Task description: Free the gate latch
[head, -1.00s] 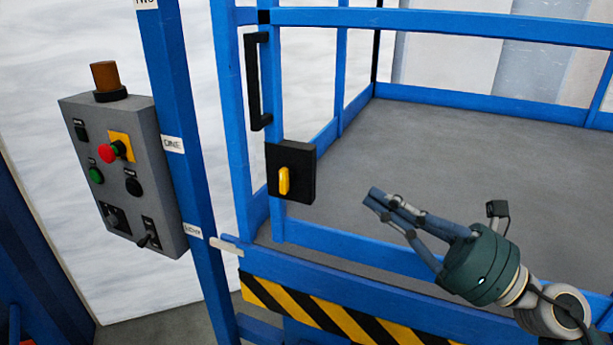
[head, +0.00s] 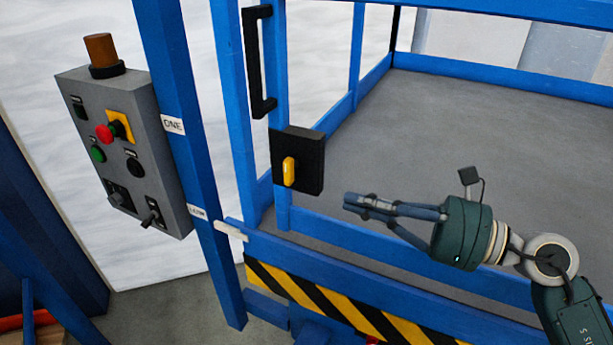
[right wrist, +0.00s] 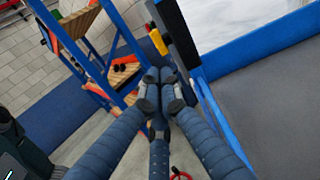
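The gate latch is a black box (head: 309,160) with an upright yellow handle (head: 289,171), fixed to a blue gate post. My right gripper (head: 348,201) is to the right of the latch and a little lower, pointing left, apart from it. Its fingers are drawn together with nothing seen between them. In the right wrist view the fingertips (right wrist: 160,78) meet near the centre, and the yellow handle (right wrist: 158,41) shows just beyond them beside the black box (right wrist: 182,35). My left gripper is in neither view.
A grey control box (head: 128,150) with a red button and switches hangs on a blue column at left. A black pull bar (head: 252,62) is above the latch. A blue rail with a striped panel (head: 350,308) runs below. The grey platform floor (head: 460,120) is bare.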

